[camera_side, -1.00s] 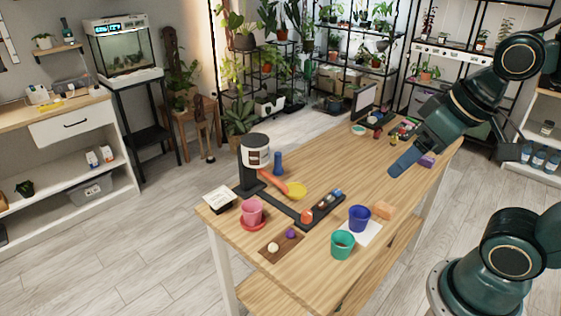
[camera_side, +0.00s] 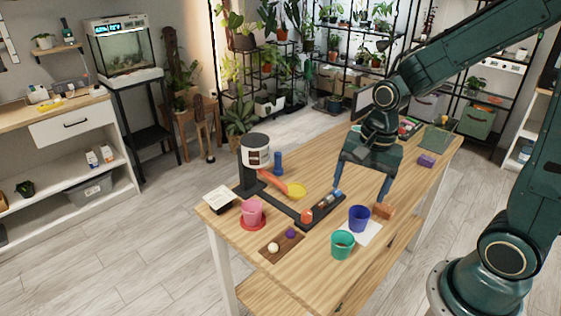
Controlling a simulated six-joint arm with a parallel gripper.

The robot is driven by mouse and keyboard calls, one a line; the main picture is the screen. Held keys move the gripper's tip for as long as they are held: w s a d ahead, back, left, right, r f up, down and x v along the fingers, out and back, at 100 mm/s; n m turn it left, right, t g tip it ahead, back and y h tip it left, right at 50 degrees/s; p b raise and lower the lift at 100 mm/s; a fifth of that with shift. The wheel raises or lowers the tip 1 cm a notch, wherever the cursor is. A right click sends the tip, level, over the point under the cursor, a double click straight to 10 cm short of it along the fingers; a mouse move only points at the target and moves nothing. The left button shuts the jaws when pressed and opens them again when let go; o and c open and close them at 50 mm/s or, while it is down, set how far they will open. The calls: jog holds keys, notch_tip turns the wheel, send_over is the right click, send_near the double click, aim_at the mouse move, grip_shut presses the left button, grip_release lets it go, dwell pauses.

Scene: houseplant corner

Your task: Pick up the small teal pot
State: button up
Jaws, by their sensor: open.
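The small teal pot (camera_side: 342,245) stands upright near the front right corner of the wooden table, with its open top showing. My gripper (camera_side: 361,191) is open and points down above the table, up and to the right of the teal pot in the picture. Its two blue fingers are spread wide and nothing shows between them. The gripper is apart from the pot.
A blue pot (camera_side: 359,218) on a white sheet (camera_side: 373,233) stands close behind the teal pot. An orange block (camera_side: 383,211) is beside it. A dark tray (camera_side: 324,210) holds small items. A pink pot (camera_side: 252,212) sits on a red saucer (camera_side: 252,226) at left.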

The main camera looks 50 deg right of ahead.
aim_at(342, 241)
notch_tip(342, 241, down, 6)
jog(key=w+m+g, duration=0.1)
jog(key=m, duration=0.3)
jog(key=shift+d+y, duration=0.3)
jog(key=shift+d, duration=0.1)
jog(key=shift+w+f, duration=0.1)
jog(key=shift+a+f, duration=0.2)
jog(key=shift+f, duration=1.2)
jog(key=shift+a+f, duration=0.15)
jog(key=shift+f, duration=1.2)
jog(key=shift+a+f, duration=0.2)
jog(key=shift+f, duration=1.2)
jog(key=shift+a+f, duration=0.2)
jog(key=shift+f, duration=1.1)
jog(key=shift+a+f, duration=0.15)
jog(key=shift+f, duration=1.1)
jog(key=c, duration=1.1)
jog(key=shift+o, duration=0.2)
